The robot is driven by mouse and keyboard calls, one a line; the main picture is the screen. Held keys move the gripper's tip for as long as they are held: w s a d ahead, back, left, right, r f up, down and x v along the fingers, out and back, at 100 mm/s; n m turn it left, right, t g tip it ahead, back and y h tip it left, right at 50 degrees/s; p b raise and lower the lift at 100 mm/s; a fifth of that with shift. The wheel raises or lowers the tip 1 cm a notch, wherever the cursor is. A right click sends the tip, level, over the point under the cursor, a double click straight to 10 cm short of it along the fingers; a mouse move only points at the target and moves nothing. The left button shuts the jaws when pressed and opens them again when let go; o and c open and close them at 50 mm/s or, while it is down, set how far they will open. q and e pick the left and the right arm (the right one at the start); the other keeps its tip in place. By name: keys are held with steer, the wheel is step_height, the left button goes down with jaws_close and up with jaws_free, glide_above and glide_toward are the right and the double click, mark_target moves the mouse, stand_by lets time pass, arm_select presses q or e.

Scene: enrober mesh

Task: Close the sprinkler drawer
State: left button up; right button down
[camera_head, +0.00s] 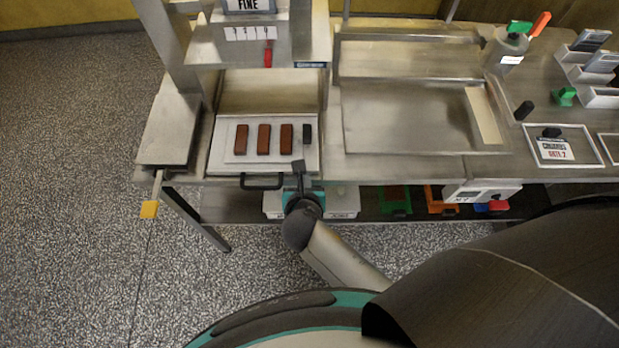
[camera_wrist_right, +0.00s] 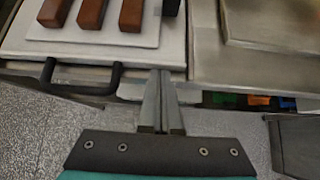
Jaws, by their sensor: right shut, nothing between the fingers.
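The sprinkler drawer (camera_head: 216,160) is a pale tray under the machine marked FINE. It carries a white board with three brown bars (camera_head: 264,139) and a small dark block (camera_head: 306,133). Its black handle (camera_head: 262,182) is at the front edge and also shows in the right wrist view (camera_wrist_right: 82,88). My right gripper (camera_head: 299,166) is shut and empty at the drawer's front right corner, right of the handle. In the right wrist view its fingertips (camera_wrist_right: 160,73) overlap the drawer's front edge; I cannot tell whether they touch. My left gripper is out of view.
A steel tray (camera_head: 410,120) lies right of the drawer. A yellow-ended lever (camera_head: 149,209) sticks out at the left. A lower shelf holds several coloured bins (camera_head: 395,200). A card marked GATE 2 (camera_head: 555,150) lies at the right. The speckled floor at the left is clear.

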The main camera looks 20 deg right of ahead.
mark_target(305, 144)
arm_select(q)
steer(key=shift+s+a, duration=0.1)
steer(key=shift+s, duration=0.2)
arm_select(e)
steer(key=w+d, duration=0.1)
steer(key=w, duration=0.5)
steer(key=w+d+p, duration=0.1)
steer(key=w, duration=0.2)
steer(key=shift+w+d+r, duration=0.15)
steer(key=shift+w+d, duration=0.05)
steer(key=shift+d, duration=0.15)
arm_select(q)
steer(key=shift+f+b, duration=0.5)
steer(key=shift+b, duration=0.5)
arm_select(e)
steer(key=w, duration=0.3)
steer(key=w+d, duration=0.1)
steer(key=w, duration=0.2)
steer(key=w+d, duration=0.1)
steer(key=w, duration=0.2)
steer(key=shift+w+d, duration=0.25)
steer(key=shift+w, duration=0.15)
